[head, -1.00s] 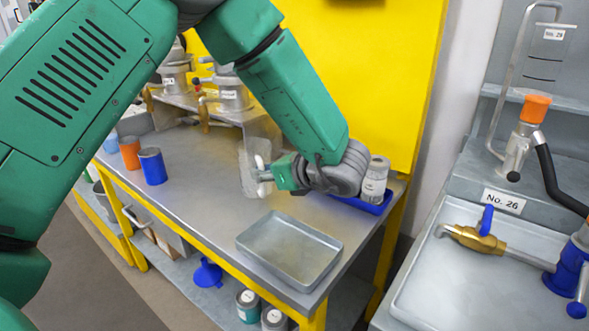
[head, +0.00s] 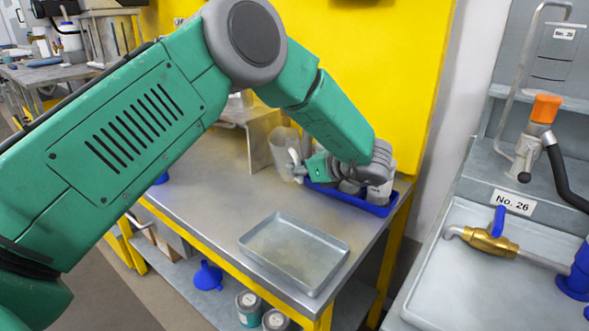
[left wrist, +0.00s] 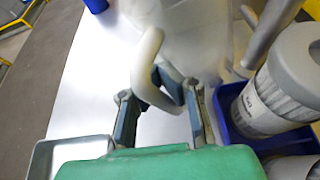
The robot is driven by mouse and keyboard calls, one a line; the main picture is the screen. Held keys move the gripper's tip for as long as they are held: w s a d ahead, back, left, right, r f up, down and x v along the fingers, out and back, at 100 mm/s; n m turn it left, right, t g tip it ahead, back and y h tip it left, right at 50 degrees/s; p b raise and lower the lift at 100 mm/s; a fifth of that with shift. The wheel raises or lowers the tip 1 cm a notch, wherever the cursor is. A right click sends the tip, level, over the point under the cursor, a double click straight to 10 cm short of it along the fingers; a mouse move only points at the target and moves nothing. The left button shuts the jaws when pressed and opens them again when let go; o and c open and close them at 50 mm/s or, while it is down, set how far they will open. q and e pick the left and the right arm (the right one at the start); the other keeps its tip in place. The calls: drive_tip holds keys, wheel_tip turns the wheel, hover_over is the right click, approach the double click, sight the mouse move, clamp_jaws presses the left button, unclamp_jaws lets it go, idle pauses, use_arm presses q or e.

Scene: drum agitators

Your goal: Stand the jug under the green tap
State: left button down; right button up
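The jug (head: 284,150) is translucent grey-white with a pale curved handle. It is near the back of the steel bench, left of a blue tray. The jug's body fills the top of that view. Whether its base touches the bench is unclear. No green tap shows. My right gripper is not in view.
A blue tray (head: 372,207) holding grey labelled containers (head: 379,185) is right beside my gripper. An empty metal tray (head: 255,258) lies at the bench front. A brass tap with a blue lever (head: 488,240) and an orange-topped fitting (head: 545,107) are at the sink, right.

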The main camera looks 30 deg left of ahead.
use_arm(q)
drive_tip(key=c, duration=1.8)
unclamp_jaws()
drive_tip(key=shift+w+d+r, duration=0.1)
drive_tip(key=shift+o, duration=0.4)
drive_tip(key=shift+d+r, duration=0.15)
drive_tip(key=p+v, duration=0.1)
drive_tip(key=v, duration=1.1)
